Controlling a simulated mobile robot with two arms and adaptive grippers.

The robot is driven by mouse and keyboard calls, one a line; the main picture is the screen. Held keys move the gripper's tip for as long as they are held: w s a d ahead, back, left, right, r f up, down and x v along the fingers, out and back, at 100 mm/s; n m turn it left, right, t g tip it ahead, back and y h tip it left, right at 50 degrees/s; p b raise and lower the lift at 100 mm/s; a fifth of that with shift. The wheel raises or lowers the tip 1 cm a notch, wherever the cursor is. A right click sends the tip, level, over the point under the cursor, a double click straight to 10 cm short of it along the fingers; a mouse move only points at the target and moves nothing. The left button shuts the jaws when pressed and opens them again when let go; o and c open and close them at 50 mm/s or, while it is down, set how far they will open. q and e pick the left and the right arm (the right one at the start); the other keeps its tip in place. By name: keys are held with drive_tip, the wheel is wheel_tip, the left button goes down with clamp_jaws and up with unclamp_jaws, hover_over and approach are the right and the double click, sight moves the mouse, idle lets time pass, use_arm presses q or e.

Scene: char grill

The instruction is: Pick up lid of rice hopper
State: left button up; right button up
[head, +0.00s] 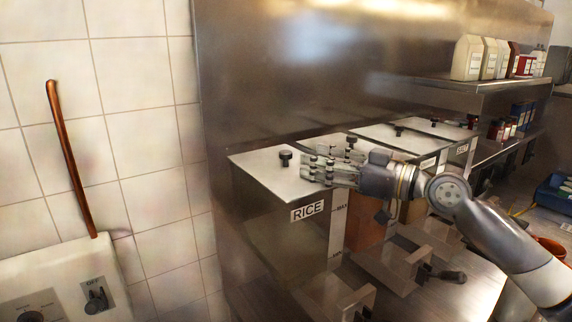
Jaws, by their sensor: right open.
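The rice hopper (285,240) is a metal box with a RICE label, standing left of the middle in the head view. Its flat metal lid (262,163) lies on top and has a small black knob (286,158). My right gripper (308,168) reaches in from the right, with its fingers open and pointing left. The fingertips are just right of the knob, over the lid's right part. I cannot tell whether they touch the lid. The gripper hides part of the hopper beside the rice one. My left gripper is not in view.
More lidded hoppers (430,129) stand in a row to the right. A shelf (440,92) behind holds several bottles (467,58). A tiled wall (140,120) and a white unit with knobs (60,285) are on the left. Dispenser handles (440,273) stick out in front.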

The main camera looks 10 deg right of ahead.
sight(295, 168)
drive_tip(key=shift+w+a+r+p, duration=0.2)
drive_tip(key=shift+w+a+p, duration=0.15)
drive_tip(key=shift+a+p, duration=0.1)
drive_tip(key=shift+w+a+r+p, duration=0.2)
drive_tip(key=shift+w+a+p, duration=0.1)
drive_tip(key=shift+a+p, duration=0.15)
drive_tip(key=p+x, duration=0.1)
drive_tip(key=x, duration=0.2)
drive_tip(key=shift+w+a+f+p, duration=0.15)
drive_tip(key=shift+w+f+p, duration=0.1)
drive_tip(key=shift+p, duration=0.1)
drive_tip(key=shift+w+a+f, duration=0.1)
drive_tip(key=shift+w+a, duration=0.05)
drive_tip(key=shift+w, duration=0.05)
drive_tip(key=shift+s, duration=0.1)
drive_tip(key=c, duration=1)
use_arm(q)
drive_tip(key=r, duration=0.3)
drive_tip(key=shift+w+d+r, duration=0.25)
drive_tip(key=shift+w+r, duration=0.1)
use_arm(e)
clamp_jaws()
